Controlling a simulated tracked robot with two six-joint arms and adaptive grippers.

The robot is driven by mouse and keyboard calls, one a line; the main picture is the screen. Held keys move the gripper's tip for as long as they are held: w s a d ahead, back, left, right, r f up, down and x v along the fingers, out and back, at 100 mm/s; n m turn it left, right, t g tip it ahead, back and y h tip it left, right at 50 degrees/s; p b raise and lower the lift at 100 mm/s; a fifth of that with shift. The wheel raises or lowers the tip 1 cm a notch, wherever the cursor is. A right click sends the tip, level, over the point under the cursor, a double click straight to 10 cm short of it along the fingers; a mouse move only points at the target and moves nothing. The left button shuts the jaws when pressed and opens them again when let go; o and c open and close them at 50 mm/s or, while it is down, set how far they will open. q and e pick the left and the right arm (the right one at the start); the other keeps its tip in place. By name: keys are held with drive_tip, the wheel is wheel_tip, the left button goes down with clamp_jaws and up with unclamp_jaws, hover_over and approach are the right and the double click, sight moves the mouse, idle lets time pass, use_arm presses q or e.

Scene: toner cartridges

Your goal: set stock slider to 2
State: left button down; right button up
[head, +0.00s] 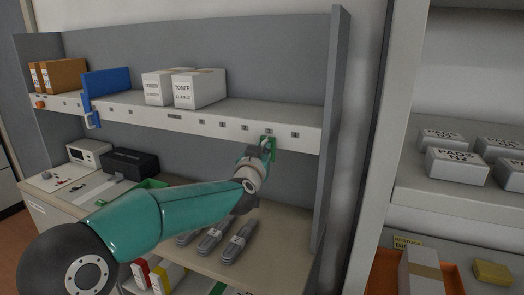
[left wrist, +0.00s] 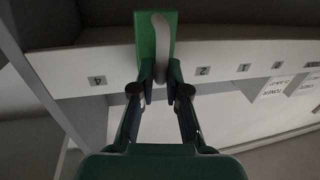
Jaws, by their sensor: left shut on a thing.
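The green stock slider (head: 273,150) sits on the front edge of the upper shelf (head: 150,111), towards its right end. My left gripper (head: 267,152) is at the slider. In the left wrist view, the green slider (left wrist: 146,42) carries a pale curved handle (left wrist: 161,45), and my left gripper's fingers (left wrist: 160,82) are shut at its end. A label like a 4 (left wrist: 97,81) shows left of the slider, and one like a 2 (left wrist: 204,71) to its right. Any label behind the slider is hidden. My right gripper is not in view.
Toner boxes (head: 197,90), a blue divider (head: 106,83) and brown boxes (head: 64,75) stand on the shelf. A grey upright panel (head: 333,130) closes its right end. A second rack (head: 430,201) is at the right.

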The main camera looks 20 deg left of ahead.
use_arm(q)
drive_tip(key=shift+a, duration=0.1)
drive_tip(key=a+b, duration=0.2)
drive_tip(key=a, duration=0.5)
drive_tip(key=shift+s+a+b, duration=0.15)
drive_tip(key=shift+a+b, duration=0.05)
drive_tip(key=shift+b, duration=0.1)
drive_tip(key=c, duration=1.2)
unclamp_jaws()
drive_tip(key=shift+d, duration=0.1)
drive_tip(key=v, duration=1.2)
